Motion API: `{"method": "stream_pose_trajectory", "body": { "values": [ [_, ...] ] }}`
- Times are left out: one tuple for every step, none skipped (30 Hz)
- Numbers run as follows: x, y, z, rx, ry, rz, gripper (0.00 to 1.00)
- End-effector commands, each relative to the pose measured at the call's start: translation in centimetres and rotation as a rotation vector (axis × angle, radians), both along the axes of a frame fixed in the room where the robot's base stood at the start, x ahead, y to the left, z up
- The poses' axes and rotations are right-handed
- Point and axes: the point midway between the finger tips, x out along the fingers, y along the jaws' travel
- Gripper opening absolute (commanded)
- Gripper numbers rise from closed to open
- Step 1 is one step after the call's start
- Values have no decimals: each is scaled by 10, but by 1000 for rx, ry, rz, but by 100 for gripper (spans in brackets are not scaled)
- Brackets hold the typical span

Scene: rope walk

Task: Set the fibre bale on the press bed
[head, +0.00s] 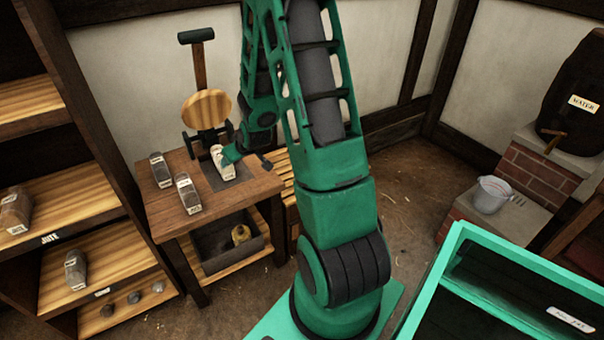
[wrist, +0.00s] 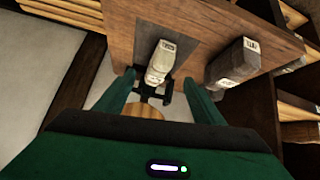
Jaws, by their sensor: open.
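A pale, labelled fibre bale (head: 220,161) rests on the dark press bed (head: 234,182) on the wooden table. The wrist view shows this bale (wrist: 161,60) on the dark bed (wrist: 187,52), with bare bed around it. My gripper (wrist: 159,81) is open, its fingers apart on either side of the bale's near end, with visible gaps. In the head view my gripper (head: 231,156) is right beside the bale and partly hides it. The press's round wooden plate (head: 206,109) and upright lever (head: 198,62) stand behind the bed.
Two darker bales (head: 160,170) (head: 188,194) stand on the table's left part. A grey bin (head: 225,252) sits beneath. Shelves (head: 70,262) line the left. A measuring jug (head: 491,194) and water barrel (head: 575,90) are at right. A green crate (head: 455,245) stands in front right.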

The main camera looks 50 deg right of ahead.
Motion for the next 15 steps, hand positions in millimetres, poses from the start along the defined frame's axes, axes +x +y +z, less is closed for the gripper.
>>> {"method": "stream_pose_trajectory", "body": {
  "values": [
    [-11, 0, 15, -2, 32, -6, 62],
    [-19, 0, 21, 1, 56, -13, 62],
    [-29, 0, 30, 3, 88, -22, 62],
    [-38, 0, 36, 6, 113, -31, 62],
    [-47, 1, 43, 11, 135, -40, 62],
    [-59, 2, 51, 17, 167, -53, 62],
    [-69, 2, 57, 22, 190, -64, 62],
    [-79, 3, 63, 28, 212, -76, 62],
    [-93, 4, 72, 37, 242, -93, 62],
    [-103, 5, 78, 44, 263, -106, 62],
    [-114, 7, 85, 52, 284, -120, 62],
    [-129, 9, 92, 65, 313, -138, 62],
    [-140, 11, 98, 74, 334, -151, 62],
    [-152, 13, 104, 86, 354, -167, 62],
    [-168, 16, 111, 101, 381, -187, 62]
  ]
}}
